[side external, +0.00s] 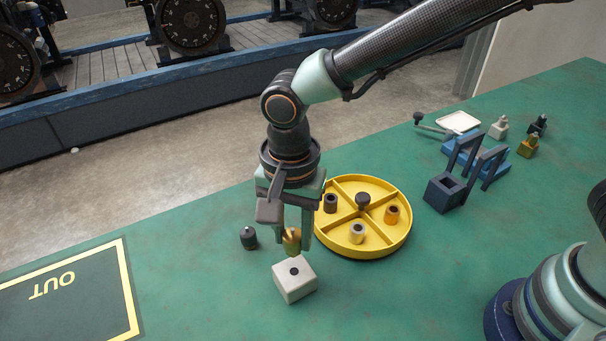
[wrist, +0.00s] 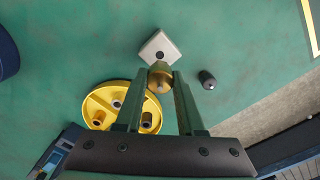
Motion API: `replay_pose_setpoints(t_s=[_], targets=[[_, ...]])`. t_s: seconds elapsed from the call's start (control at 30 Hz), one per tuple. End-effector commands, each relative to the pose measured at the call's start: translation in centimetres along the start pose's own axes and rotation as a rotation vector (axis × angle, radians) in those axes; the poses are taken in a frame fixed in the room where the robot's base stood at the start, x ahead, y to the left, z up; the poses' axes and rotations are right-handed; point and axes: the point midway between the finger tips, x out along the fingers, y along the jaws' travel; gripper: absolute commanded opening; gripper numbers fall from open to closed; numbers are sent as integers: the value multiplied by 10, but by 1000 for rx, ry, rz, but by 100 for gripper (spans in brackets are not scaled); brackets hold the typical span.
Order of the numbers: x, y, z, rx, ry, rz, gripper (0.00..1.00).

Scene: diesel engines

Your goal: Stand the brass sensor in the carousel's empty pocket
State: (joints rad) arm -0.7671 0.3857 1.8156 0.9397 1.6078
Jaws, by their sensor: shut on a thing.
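The brass sensor (side external: 291,241) is between the fingers of my gripper (side external: 292,246), which is shut on it. It hangs close above or behind the white block (side external: 296,285), which has a dark hole in its top; I cannot tell the exact gap. The wrist view shows the brass sensor (wrist: 160,75) between the fingertips (wrist: 160,82), next to the white block (wrist: 168,42). The yellow carousel (side external: 408,226) is right of my gripper.
A small dark piece (side external: 248,238) stands left of my gripper. A blue frame (side external: 443,194), a white tray (side external: 458,122) and several small sensors (side external: 527,147) are at the back right. The OUT mat (side external: 70,300) lies at front left. The green table is clear between.

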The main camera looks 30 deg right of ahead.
Motion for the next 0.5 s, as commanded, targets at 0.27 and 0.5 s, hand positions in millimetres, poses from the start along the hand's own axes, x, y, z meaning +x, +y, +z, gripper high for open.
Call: replay_pose_setpoints(t_s=[0.27, 0.5], targets=[[-7, 0, 0, 0, 0, 0, 0], [-8, 0, -2, 1, 0, 0, 0]])
